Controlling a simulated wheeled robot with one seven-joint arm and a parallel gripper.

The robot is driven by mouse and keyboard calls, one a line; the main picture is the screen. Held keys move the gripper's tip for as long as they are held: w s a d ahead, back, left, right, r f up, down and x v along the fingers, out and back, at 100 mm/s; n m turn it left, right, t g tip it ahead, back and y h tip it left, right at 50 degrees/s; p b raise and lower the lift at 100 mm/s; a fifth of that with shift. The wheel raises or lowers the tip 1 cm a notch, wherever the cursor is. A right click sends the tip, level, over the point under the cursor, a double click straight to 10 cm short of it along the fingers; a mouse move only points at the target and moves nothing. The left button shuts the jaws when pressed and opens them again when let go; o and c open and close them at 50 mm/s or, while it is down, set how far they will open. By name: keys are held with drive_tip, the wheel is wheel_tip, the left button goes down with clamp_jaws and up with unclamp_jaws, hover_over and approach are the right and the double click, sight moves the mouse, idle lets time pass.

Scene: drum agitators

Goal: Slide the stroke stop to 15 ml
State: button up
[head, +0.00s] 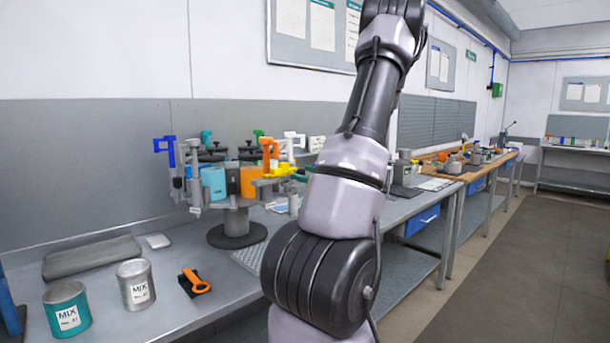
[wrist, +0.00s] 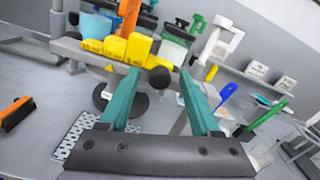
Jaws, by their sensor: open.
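The agitator stand (head: 236,222) is on the bench in the head view, with a ring of coloured drums and dispensing pumps, including an orange drum (head: 250,180) and a blue drum (head: 213,182). Yellow blocks (wrist: 130,46) sit along its grey arm in the wrist view, with a dark round knob (wrist: 160,77) by their right end. My gripper (wrist: 159,73) has teal fingers, open and empty. Its fingertips appear around the knob in the picture; I cannot tell whether they touch anything.
Two MIX cans, teal (head: 67,309) and grey (head: 136,284), and an orange-handled tool (head: 194,281) stand at the bench front left. A white pump handle (wrist: 222,38) rises right of my fingers. Blue and green handled tools (wrist: 227,93) lie further right.

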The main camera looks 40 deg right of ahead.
drive_tip(key=shift+c, duration=0.3)
clamp_jaws()
drive_tip(key=shift+d, duration=0.1)
idle(1.0)
